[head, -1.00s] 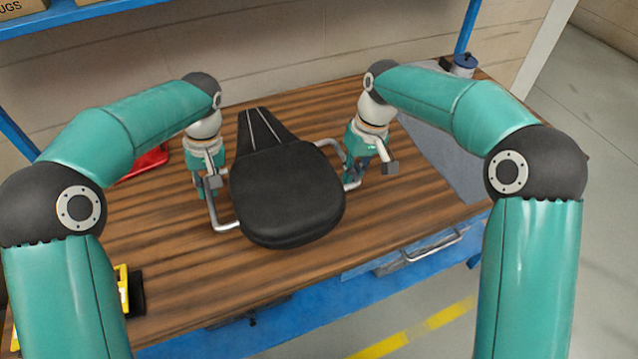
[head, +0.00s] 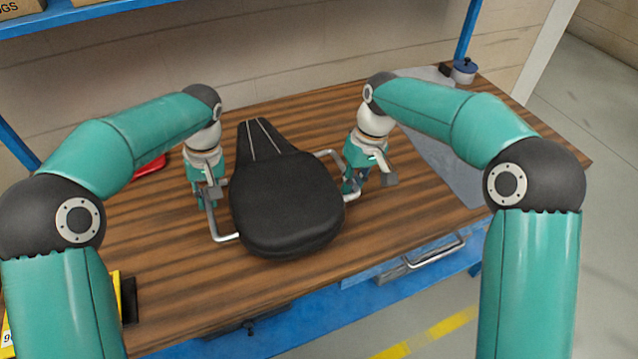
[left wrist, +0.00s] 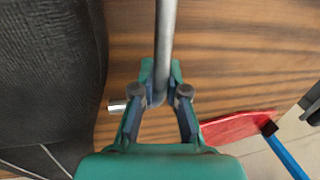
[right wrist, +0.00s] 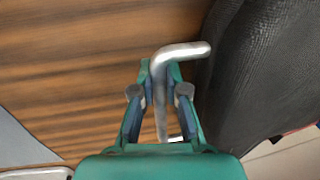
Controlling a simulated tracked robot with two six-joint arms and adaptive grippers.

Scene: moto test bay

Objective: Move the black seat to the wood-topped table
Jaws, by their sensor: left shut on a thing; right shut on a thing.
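The black seat (head: 285,205), with a narrow tail and a metal rail on each side, is over the wood-topped table (head: 165,275), its tail towards the wall. I cannot tell whether it touches the wood. My left gripper (head: 209,190) is shut on the seat's left rail (head: 224,237); this grip also shows in the left wrist view (left wrist: 160,92), with the seat's dark side (left wrist: 48,70) at the left. My right gripper (head: 353,181) is shut on the right rail (head: 329,154); the right wrist view shows this grip (right wrist: 160,88) and the seat (right wrist: 262,75) at the right.
A red object (head: 151,167) lies behind my left arm. A yellow and black item (head: 125,298) sits at the front left. A grey mat (head: 450,165) and a blue-lidded tin (head: 464,70) are on the right. A blue shelf (head: 110,12) is above the back. Bare wood surrounds the seat.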

